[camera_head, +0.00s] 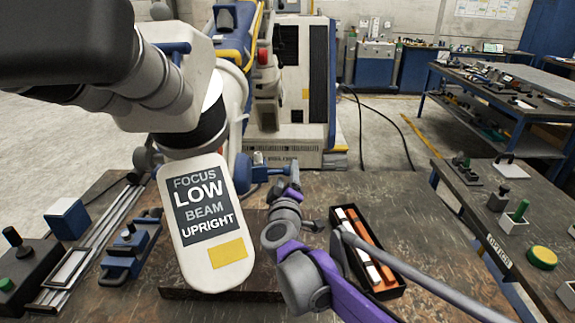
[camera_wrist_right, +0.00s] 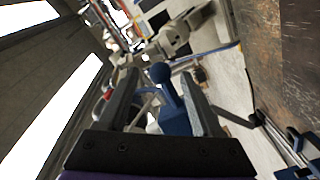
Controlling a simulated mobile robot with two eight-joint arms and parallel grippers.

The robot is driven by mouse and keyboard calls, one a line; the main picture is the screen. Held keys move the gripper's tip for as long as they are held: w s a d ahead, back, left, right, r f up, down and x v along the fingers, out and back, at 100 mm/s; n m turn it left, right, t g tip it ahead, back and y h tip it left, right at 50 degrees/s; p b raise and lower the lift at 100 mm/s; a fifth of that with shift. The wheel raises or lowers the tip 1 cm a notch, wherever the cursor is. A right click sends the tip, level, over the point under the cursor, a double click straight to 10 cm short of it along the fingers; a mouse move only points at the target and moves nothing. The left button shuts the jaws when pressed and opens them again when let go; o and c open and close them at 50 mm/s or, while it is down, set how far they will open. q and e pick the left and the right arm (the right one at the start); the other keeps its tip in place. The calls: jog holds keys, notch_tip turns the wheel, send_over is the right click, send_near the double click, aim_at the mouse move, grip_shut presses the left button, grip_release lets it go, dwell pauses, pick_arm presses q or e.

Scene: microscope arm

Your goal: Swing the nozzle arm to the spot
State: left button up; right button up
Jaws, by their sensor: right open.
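The nozzle arm (camera_head: 150,80) is a bulky white and grey arm with a black end, filling the upper left of the head view. A white plate (camera_head: 205,270) lettered "FOCUS LOW BEAM UPRIGHT" hangs below it. A blue handle (camera_head: 264,173) sticks out to its right. In the right wrist view a blue handle with a ball end (camera_wrist_right: 172,112) stands between the fingers. My right gripper (camera_head: 287,172), on a purple arm, is at the handle, its fingers hard to make out there. The wrist view shows its fingers (camera_wrist_right: 159,82) apart. I cannot tell whether they touch the handle. No target spot is clear.
A black tray (camera_head: 396,290) with orange and white bars lies right of my arm on the worn bench. Blue clamps (camera_head: 130,248) and rails lie at left. A side table with a yellow button (camera_head: 543,257) stands at right. A large machine (camera_head: 300,90) stands behind.

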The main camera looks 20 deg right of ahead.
jog(key=x, duration=0.5)
jog(key=shift+w+d, duration=0.15)
jog(key=shift+w, duration=0.25)
grip_shut()
dwell(1.0)
